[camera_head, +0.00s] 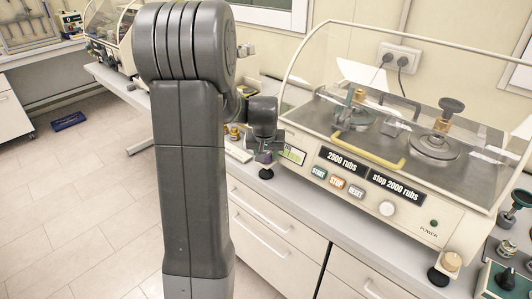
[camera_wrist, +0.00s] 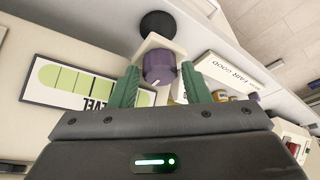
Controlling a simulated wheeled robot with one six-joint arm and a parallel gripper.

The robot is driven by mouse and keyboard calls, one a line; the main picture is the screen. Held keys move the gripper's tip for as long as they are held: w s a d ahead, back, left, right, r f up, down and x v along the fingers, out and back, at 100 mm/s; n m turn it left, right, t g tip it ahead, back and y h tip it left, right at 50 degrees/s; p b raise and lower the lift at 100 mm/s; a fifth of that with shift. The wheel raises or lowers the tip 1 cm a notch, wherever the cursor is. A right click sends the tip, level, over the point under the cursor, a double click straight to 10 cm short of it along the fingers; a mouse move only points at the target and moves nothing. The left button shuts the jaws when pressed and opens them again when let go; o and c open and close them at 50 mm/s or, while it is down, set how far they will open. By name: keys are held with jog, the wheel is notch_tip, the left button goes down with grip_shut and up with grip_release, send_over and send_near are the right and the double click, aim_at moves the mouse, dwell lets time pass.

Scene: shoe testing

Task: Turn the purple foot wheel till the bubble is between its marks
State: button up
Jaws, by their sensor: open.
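The purple foot wheel (camera_wrist: 158,66) has a pale line on its face and sits on a cream bracket above a black foot (camera_wrist: 157,23) at the machine's corner. My gripper (camera_wrist: 160,70) is open, with one green finger on each side of the wheel; I cannot tell whether either touches it. The level (camera_wrist: 75,80), a yellow-green vial with dark marks on a white plate, lies left of the fingers in the wrist view and also shows in the head view (camera_head: 293,154). I cannot make out its bubble clearly. In the head view my gripper (camera_head: 264,154) is at the machine's left front corner, largely covering the wheel.
The rub-testing machine (camera_head: 410,212) has a clear cover (camera_head: 330,60) with a yellow handle (camera_head: 369,152), and labels reading "2500 rubs" and "stop 2000 rubs". A "FAIR GOOD" card (camera_wrist: 228,72) lies right of the fingers. More equipment stands at the bench's right end.

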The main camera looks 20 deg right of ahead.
jog(key=shift+f, duration=0.15)
jog(key=c, duration=0.7)
